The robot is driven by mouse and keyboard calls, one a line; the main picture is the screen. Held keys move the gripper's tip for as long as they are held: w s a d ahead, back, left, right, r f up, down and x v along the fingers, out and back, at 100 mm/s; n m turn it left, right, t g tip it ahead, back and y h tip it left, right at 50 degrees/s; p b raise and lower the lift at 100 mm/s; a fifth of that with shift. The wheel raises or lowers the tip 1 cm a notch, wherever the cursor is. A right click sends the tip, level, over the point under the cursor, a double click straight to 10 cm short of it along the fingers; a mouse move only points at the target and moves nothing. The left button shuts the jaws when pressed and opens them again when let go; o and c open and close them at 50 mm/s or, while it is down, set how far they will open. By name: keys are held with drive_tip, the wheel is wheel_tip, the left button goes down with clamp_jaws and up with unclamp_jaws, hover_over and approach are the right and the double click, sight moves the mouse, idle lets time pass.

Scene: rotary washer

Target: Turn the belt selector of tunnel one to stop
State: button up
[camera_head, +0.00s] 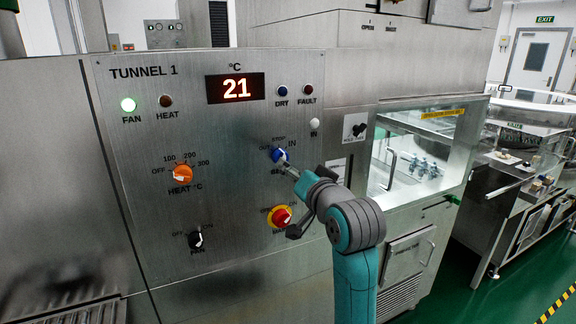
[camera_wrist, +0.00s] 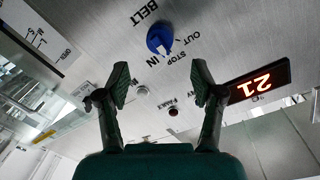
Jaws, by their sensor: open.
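The belt selector (camera_head: 281,155) is a blue round knob with a white pointer on the TUNNEL 1 panel, with OUT, STOP and IN marked around it. It also shows in the wrist view (camera_wrist: 157,36), upside down, at the top middle beyond the fingertips. My gripper (camera_head: 287,170) is just in front of and below the knob in the head view, partly covering the BELT label. In the wrist view my gripper (camera_wrist: 161,76) is open, its two fingers wide apart with nothing between them. Contact with the knob does not show.
The orange heat knob (camera_head: 182,173), black fan knob (camera_head: 196,238) and red-yellow main switch (camera_head: 280,216) share the panel. The main switch is close below my gripper. A red display (camera_head: 236,88) reads 21. A glass-fronted chamber (camera_head: 420,150) stands to the right.

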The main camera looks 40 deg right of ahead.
drive_tip(key=shift+v, duration=1.85)
drive_tip(key=s+a+f+n+y, duration=0.1)
drive_tip(key=a+f, duration=0.2)
drive_tip(key=f, duration=0.5)
drive_tip(key=s+a+f+n, duration=0.1)
drive_tip(key=a+f, duration=0.2)
drive_tip(key=f, duration=0.5)
drive_tip(key=s+a+f+n+y, duration=0.1)
drive_tip(key=s+a+f, duration=0.35)
drive_tip(key=f, duration=0.25)
drive_tip(key=s+a+f+n+y, duration=0.1)
drive_tip(key=s+a+f+n, duration=0.1)
drive_tip(key=s+a+f, duration=0.4)
drive_tip(key=s+a+f+n+y, duration=0.1)
drive_tip(key=s+a+f+n, duration=0.1)
drive_tip(key=s, duration=0.6)
drive_tip(key=s+a+f+n+g, duration=0.1)
drive_tip(key=s+a+f, duration=0.1)
drive_tip(key=s, duration=0.7)
drive_tip(key=s+a+f+n+y, duration=0.1)
drive_tip(key=s+a+f+n, duration=0.1)
drive_tip(key=s, duration=0.7)
drive_tip(key=shift+f+n+g+y, duration=0.3)
drive_tip(key=shift+s, duration=0.1)
